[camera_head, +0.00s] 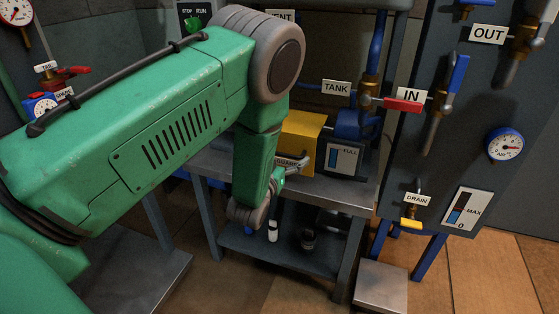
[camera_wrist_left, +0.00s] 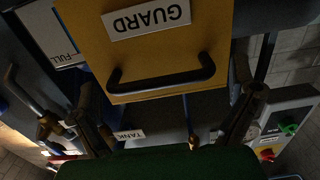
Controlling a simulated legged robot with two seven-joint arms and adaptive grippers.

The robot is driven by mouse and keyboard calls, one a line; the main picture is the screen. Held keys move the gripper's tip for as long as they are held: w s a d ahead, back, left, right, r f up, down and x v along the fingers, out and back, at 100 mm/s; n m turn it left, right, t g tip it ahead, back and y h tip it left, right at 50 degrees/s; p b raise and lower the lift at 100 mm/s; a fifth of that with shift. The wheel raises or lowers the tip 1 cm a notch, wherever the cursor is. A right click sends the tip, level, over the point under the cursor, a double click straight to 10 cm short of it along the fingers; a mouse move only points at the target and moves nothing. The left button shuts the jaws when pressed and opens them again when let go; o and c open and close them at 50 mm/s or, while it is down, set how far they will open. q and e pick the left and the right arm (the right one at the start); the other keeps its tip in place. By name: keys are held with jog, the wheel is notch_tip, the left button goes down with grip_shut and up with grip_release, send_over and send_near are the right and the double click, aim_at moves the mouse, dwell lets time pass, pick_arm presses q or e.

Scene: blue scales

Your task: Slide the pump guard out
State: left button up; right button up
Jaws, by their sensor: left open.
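The yellow pump guard (camera_head: 302,128) sits on a grey metal bench, partly hidden behind my left arm in the head view. In the left wrist view the guard (camera_wrist_left: 215,35) fills the top middle, with an upside-down GUARD label (camera_wrist_left: 146,18) and a black bar handle (camera_wrist_left: 160,82) on its face. My left gripper (camera_wrist_left: 163,88) is open, its two dark fingers spread on either side of the handle. Its gap from the handle is hard to judge. My right gripper is not in view.
A gauge marked FULL (camera_head: 344,159) stands just right of the guard. A red-handled valve (camera_head: 403,105) and pipes are behind and right. The bench's lower shelf (camera_head: 290,252) holds small items. A panel (camera_head: 455,150) with a dial stands at the right.

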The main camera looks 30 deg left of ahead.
pick_arm(q)
jog(key=v, duration=1.2)
jog(key=shift+a, duration=0.15)
jog(key=shift+f, duration=0.1)
jog(key=s+d+f+m+g+h+p, duration=0.2)
jog(key=s+d+f+g+h+p, duration=0.15)
jog(key=s+f+g, duration=0.8)
jog(key=s+d+f+g, duration=0.1)
jog(key=s+f+g, duration=0.1)
jog(key=s, duration=0.6)
jog(key=s+d+f+m+g, duration=0.1)
jog(key=s+d+f+g, duration=0.1)
jog(key=s, duration=0.6)
jog(key=shift+d+g+h+p, duration=0.25)
jog(key=shift+g+h+p, duration=0.2)
jog(key=shift+g, duration=0.2)
